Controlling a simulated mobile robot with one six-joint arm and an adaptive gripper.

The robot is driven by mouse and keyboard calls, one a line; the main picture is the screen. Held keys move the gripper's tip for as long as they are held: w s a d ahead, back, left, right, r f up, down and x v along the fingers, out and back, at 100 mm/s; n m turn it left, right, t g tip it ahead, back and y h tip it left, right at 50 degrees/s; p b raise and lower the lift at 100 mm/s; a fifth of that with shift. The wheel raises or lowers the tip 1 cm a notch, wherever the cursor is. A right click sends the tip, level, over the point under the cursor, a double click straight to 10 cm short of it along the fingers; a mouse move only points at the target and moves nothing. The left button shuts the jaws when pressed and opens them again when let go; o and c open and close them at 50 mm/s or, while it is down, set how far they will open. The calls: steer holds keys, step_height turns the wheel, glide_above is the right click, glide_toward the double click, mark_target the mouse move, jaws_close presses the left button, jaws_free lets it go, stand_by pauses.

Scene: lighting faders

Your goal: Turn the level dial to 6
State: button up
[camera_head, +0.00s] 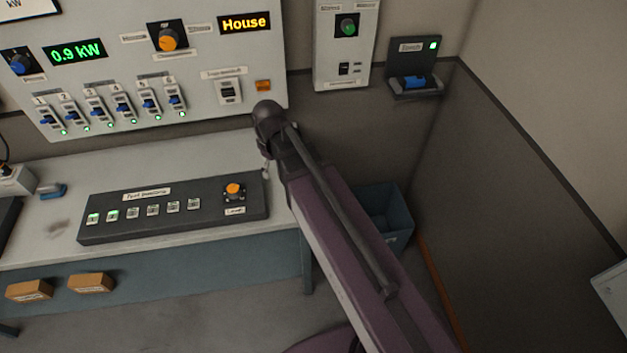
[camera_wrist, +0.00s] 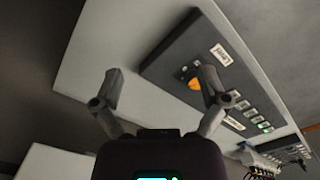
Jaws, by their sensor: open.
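The level dial (camera_head: 234,190) is an orange knob at the right end of a dark desk panel (camera_head: 150,226), above a small "Level" label. Its pointer setting is too small to read. In the wrist view the orange dial (camera_wrist: 194,84) shows just left of my right finger, partly covered by it. My gripper (camera_wrist: 160,82) is open, its two fingers spread with nothing between them. In the head view my gripper (camera_head: 266,168) is mostly hidden by my arm, just right of the panel's end and apart from the dial.
The panel lies on a grey desk (camera_head: 60,165) and has a row of several small buttons. A wall board (camera_head: 205,80) above carries faders, another orange knob (camera_head: 168,40) and displays reading "0.9 kW" and "House". A blue bin (camera_head: 398,225) stands right of the desk.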

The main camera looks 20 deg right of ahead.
steer(key=s+d+f+m+b, duration=0.1)
steer(key=s+d+m, duration=0.5)
steer(key=d, duration=0.3)
steer(key=shift+s+d+f+m, duration=0.15)
steer(key=shift+s+m, duration=0.2)
steer(key=shift+m, duration=0.55)
stand_by(0.8)
